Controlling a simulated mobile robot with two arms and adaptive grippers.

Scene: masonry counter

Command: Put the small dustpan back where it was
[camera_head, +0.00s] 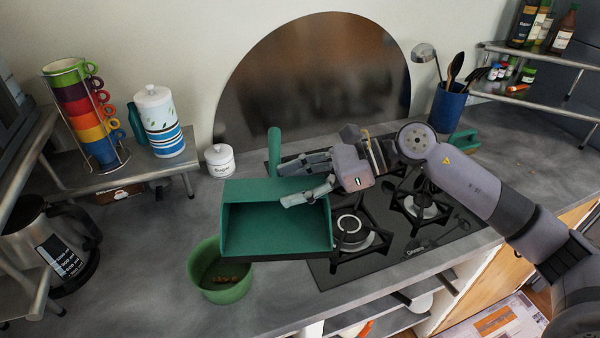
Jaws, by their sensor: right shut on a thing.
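The small green dustpan (258,225) is in the middle of the head view, with its open side toward me and its handle sticking up behind. My right gripper (292,184) comes in from the right and is shut on the dustpan at its upper right side. The dustpan appears held above the counter, between the green bowl and the hob. Its exact height is hard to tell. My left gripper is not in view.
A green bowl (222,284) with small brown bits stands just below the dustpan. The black hob (390,262) lies under my right arm. A white lidded jar (219,160), a mug stack (84,112) and a kettle (52,245) stand left. A blue utensil holder (446,109) stands back right.

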